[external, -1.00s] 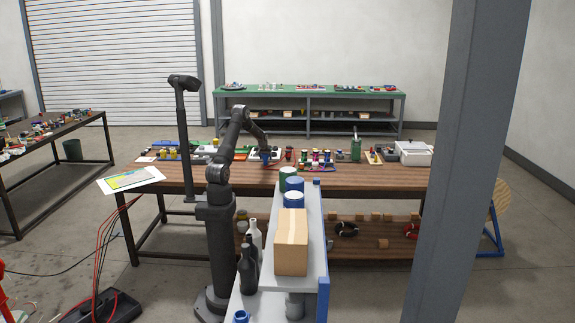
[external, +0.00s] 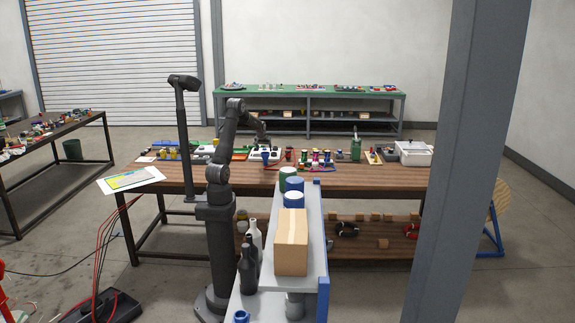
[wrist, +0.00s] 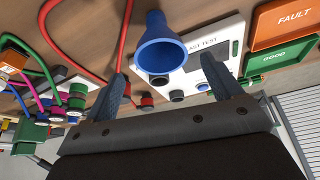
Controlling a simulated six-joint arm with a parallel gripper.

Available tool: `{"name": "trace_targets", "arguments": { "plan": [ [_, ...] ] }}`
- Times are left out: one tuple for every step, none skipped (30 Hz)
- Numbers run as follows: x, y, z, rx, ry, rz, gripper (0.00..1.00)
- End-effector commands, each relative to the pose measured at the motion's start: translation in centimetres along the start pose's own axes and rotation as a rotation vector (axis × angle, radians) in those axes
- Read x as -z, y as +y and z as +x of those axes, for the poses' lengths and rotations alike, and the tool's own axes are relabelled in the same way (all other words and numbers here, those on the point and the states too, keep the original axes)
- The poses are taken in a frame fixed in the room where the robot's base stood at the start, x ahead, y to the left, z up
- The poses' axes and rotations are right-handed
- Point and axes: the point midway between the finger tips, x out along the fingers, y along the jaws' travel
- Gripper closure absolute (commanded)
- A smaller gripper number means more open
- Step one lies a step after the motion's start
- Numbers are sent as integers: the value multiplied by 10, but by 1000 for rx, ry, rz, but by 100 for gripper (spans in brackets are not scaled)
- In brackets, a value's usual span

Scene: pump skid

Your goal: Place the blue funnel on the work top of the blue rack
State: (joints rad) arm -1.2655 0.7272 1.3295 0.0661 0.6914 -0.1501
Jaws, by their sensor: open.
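The blue funnel (external: 265,156) is on the wooden bench, in front of a white test panel. In the wrist view the funnel (wrist: 160,48) shows its wide mouth toward the camera, just beyond and between my fingertips. My gripper (wrist: 164,66) is open and empty, with a finger on each side; in the external view it (external: 263,141) is just above and behind the funnel.
On the bench, the white test panel (wrist: 207,62), a red hose (wrist: 125,30), orange and green bins (wrist: 283,22) and coloured fittings (wrist: 76,97) surround the funnel. A grey pillar (external: 465,160) blocks the right of the external view.

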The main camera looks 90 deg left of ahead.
Motion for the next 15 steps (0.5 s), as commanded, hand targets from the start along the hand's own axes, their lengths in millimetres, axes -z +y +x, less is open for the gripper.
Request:
{"name": "trace_targets", "arguments": {
  "plan": [
    [0,0,-9,0,0,0,16],
    [0,0,-13,0,0,0,16],
    [0,0,-18,0,0,0,16],
    [0,0,-20,0,0,0,16],
    [0,0,-23,0,0,0,16],
    [0,0,-26,0,0,0,16],
    [0,0,-28,0,-1,0,12],
    [0,0,-29,0,-1,0,12],
    [0,0,-30,0,-1,0,12],
    [-1,0,-31,0,-2,0,12],
    [-1,0,-31,0,-2,0,12],
    [-1,0,-31,0,-2,0,12],
    [-1,0,-31,0,-2,0,12],
    [-1,0,-31,0,-2,0,12],
    [-1,0,-31,0,-2,0,12]
  ]
}}
